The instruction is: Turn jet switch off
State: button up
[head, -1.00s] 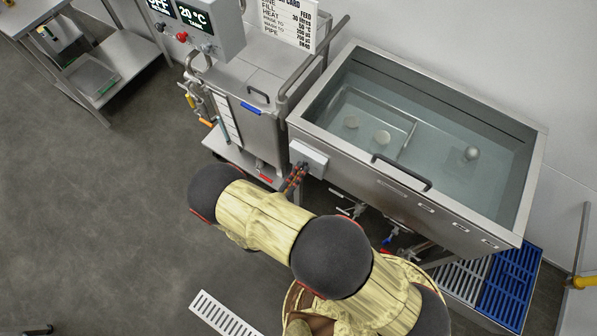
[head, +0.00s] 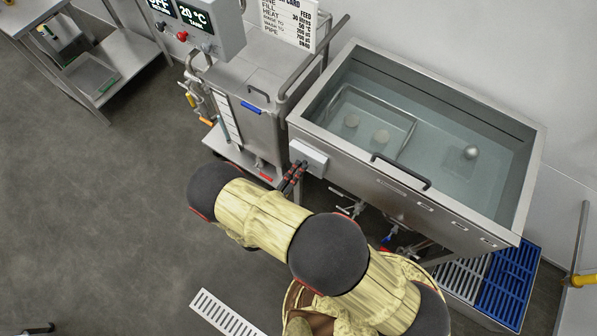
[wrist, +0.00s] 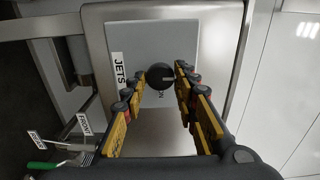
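The jet switch is a round black knob (wrist: 160,75) on a grey box labelled JETS (wrist: 152,40) in the wrist view. The box (head: 309,157) sits on the front left end of the water tank in the head view. My gripper (wrist: 158,84) is open, one finger on each side of the knob, with a gap visible beside it. Its fingertips (head: 297,170) reach the box's front in the head view. The lettering under the knob is partly hidden, so I cannot read its setting.
The steel tank (head: 420,190) holds water, a ball float (head: 471,152) and a front handle (head: 400,172). A steel unit with a display box (head: 200,25) stands to the left. Pipes and valves run below.

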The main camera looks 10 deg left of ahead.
jog(key=o, duration=0.4)
jog(key=shift+s, duration=0.1)
jog(key=v, duration=0.7)
jog(key=shift+s+a, duration=0.1)
dwell(0.6)
